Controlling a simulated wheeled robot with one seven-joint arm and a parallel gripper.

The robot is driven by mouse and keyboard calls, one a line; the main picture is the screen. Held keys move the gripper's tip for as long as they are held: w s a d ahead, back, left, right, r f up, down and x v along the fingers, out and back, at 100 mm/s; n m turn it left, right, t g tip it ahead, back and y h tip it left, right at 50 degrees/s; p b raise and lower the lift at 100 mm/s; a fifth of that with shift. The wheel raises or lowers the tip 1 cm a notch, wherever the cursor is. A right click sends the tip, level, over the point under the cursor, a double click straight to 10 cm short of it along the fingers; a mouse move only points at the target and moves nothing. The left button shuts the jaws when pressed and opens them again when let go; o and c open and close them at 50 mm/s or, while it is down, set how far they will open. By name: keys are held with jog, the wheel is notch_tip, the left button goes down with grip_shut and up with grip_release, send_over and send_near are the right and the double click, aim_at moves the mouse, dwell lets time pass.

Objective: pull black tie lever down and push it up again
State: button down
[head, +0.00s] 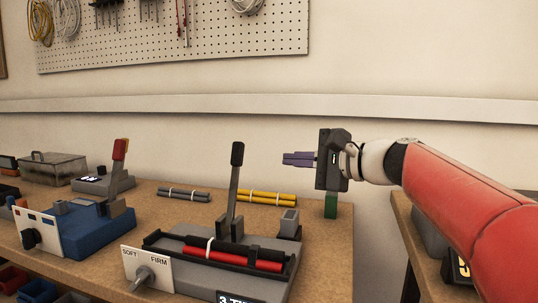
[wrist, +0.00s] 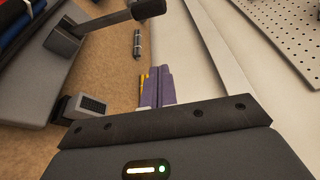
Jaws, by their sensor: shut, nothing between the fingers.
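The black tie lever (head: 234,185) is a grey bar with a black grip, standing nearly upright on the grey tie station (head: 205,255). A red bundle with a white tie lies in that station's black trough. In the wrist view the lever's black grip (wrist: 149,9) shows at the top, with its grey bar running left to the base. My gripper (head: 284,159) is to the right of the lever, its purple fingers pointing left towards it. The fingers are together and empty, clear of the lever. They also show in the wrist view (wrist: 157,76).
A blue station (head: 82,232) with a red-tipped lever stands to the left. Grey bundles (head: 184,194) and yellow bundles (head: 266,198) lie behind the tie station. A green block (head: 331,206) stands at the bench's right end. A pegboard (head: 180,35) hangs on the wall behind.

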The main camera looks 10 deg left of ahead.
aim_at(235, 183)
jog(key=a+p, duration=0.1)
jog(key=a, duration=0.8)
jog(key=shift+s+r+p, duration=0.15)
jog(key=shift+s+p, duration=0.05)
jog(key=shift+p, duration=0.1)
